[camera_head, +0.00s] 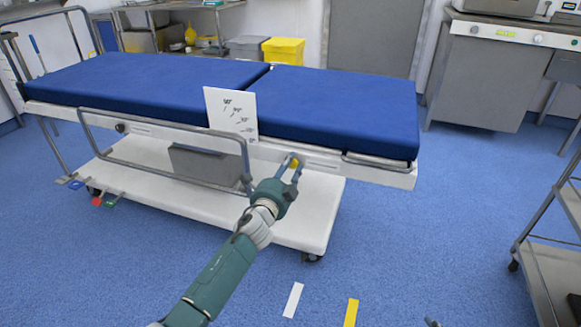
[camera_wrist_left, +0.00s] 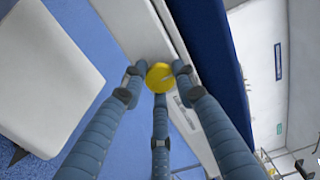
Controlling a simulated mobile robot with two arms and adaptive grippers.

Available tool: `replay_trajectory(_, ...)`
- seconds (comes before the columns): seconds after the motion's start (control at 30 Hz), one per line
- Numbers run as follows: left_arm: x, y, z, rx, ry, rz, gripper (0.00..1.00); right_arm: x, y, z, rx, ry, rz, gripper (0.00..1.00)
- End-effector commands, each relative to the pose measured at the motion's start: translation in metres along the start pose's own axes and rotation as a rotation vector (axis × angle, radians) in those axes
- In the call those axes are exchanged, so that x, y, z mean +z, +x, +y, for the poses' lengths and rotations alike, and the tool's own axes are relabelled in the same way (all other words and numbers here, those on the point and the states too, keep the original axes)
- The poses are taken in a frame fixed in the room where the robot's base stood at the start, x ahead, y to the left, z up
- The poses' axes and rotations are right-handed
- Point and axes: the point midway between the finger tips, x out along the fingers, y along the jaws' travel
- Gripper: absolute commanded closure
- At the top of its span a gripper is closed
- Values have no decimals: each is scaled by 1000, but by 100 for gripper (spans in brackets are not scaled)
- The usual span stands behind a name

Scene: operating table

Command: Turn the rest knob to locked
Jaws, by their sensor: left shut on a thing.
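The rest knob (camera_wrist_left: 160,77) is round and yellow, on the white side rail of the operating table. My left gripper (camera_head: 288,167) reaches the rail from below, its fingers around the knob. In the left wrist view, my left gripper (camera_wrist_left: 158,80) is shut on it, with fingers at its sides and one below. A pale mark shows on the knob's face; I cannot tell whether it reads locked. A white card (camera_head: 231,112) with angle marks stands by the mattress joint. A small dark tip at the head view's bottom edge may be my right gripper (camera_head: 432,322).
The table's blue mattress (camera_head: 335,108) lies flat in two sections. A metal side rail (camera_head: 170,124) hangs left of the knob. The white base (camera_head: 300,222) spreads below. A metal cart (camera_head: 560,235) stands at the right. The blue floor between is clear apart from tape strips.

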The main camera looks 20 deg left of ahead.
Motion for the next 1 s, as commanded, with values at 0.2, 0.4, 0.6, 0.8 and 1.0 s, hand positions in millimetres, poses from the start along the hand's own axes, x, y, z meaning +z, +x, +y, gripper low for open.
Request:
replay_trajectory(0.2,0,0,1,2,52,0,97,-1,0,0,-1,0,5,60)
replay_trajectory(0.4,0,0,1,2,65,1,97,-1,0,0,-1,0,5,60)
replay_trajectory(0.6,-1,0,2,2,65,1,97,-1,0,-1,-1,0,4,60)
replay_trajectory(0.8,-1,0,1,2,63,1,52,0,0,-1,-2,0,2,60)
replay_trajectory(1.0,0,0,1,1,62,0,52,0,0,-1,-2,0,2,60)
